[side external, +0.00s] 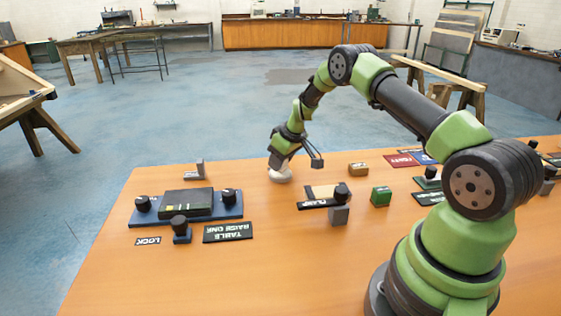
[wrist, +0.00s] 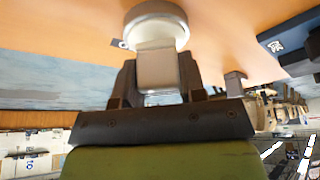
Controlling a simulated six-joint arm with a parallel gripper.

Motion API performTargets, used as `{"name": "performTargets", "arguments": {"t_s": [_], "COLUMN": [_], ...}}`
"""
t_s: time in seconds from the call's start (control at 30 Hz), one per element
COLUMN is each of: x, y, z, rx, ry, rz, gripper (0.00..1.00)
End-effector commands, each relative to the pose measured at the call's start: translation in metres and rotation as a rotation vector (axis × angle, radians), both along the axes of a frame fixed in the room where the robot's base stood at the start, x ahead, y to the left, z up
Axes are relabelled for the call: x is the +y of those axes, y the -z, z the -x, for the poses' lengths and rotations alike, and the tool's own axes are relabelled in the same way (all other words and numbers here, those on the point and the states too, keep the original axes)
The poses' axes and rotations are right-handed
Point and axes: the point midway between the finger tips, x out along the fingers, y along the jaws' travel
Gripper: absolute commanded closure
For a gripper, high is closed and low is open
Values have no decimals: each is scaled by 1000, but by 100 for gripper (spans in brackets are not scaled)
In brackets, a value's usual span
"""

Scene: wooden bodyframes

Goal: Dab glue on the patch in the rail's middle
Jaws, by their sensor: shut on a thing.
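My gripper (wrist: 157,82) is shut on a pale block-like handle (wrist: 157,66) in the wrist view. The handle joins a round white piece (wrist: 155,25), so the two look like one held tool. In the side view the white piece (side external: 281,175) is under my gripper (side external: 280,164), low at the table's far edge; I cannot tell whether it touches the table. A pale wooden strip (side external: 322,191) lies to its right, partly behind a dark label and a black knob. I cannot tell whether this is the rail, and no glue patch can be made out.
A blue fixture (side external: 147,218) with black knobs and a dark block (side external: 185,203) stands at the left. A grey bracket (side external: 194,170) is behind it. A green block (side external: 381,196), a tan block (side external: 358,169) and a grey cube (side external: 339,215) stand right. The front-middle tabletop is clear.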

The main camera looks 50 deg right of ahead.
Motion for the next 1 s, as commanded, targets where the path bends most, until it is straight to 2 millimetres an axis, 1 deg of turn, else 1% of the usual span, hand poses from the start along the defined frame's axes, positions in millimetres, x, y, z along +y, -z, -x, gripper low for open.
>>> {"name": "performTargets", "arguments": {"t_s": [0.03, 0.6, 0.77, 1.0], "x": [0, -1, 0, 0], "y": [-6, -54, -62, -62], "z": [-1, -1, -1, -1], "rx": [-3, -5, -4, -3], "ry": [1, 0, 1, 1], "rz": [2, 3, 2, 2], "gripper": [81, 81, 81, 81]}}
